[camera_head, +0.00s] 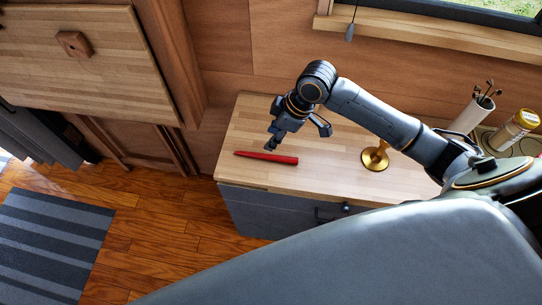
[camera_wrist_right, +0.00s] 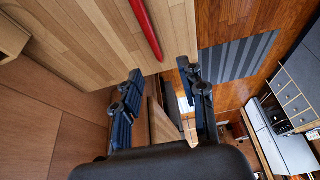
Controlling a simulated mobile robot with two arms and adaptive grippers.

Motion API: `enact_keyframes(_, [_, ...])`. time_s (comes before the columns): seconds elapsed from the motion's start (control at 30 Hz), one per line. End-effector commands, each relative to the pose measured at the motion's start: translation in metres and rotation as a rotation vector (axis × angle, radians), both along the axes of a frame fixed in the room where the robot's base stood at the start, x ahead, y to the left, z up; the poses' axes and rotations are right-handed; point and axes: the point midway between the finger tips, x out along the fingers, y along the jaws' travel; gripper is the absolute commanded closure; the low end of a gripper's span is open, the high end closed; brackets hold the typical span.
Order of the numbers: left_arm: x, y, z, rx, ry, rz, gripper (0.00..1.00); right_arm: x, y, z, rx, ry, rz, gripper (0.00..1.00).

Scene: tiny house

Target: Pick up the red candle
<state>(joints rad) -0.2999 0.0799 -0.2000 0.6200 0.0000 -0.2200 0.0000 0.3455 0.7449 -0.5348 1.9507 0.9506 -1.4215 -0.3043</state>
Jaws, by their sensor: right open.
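The red candle (camera_head: 267,157) lies on its side on the light wooden counter top (camera_head: 240,125), near the counter's front left. My right gripper (camera_head: 273,140) is just above and behind the candle in the head view. In the right wrist view, the candle (camera_wrist_right: 147,28) shows at the top, beyond the two open fingers of my right gripper (camera_wrist_right: 160,95). The fingers are apart with nothing between them, and no contact with the candle shows. My left gripper is not in view.
A brass candle holder (camera_head: 375,158) stands on the counter, close to my right forearm. A white cup with dark sticks (camera_head: 473,115) and a jar (camera_head: 513,130) stand farther right. A wooden wall is behind the counter, and a wooden cabinet (camera_head: 85,60) is at the left.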

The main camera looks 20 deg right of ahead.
Motion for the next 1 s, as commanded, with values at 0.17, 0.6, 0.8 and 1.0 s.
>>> enact_keyframes(0.17, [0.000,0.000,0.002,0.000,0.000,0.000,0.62,0.008,-0.003,-0.004,0.001,0.004,0.006,0.59])
enact_keyframes(0.6, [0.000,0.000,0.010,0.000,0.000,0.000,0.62,0.024,0.021,-0.071,0.000,0.004,0.005,0.59])
enact_keyframes(0.8, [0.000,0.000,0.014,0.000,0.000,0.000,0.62,0.029,0.025,-0.080,0.001,0.003,0.005,0.59])
enact_keyframes(1.0, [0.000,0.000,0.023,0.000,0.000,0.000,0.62,0.041,0.033,-0.100,0.000,0.004,0.005,0.59])
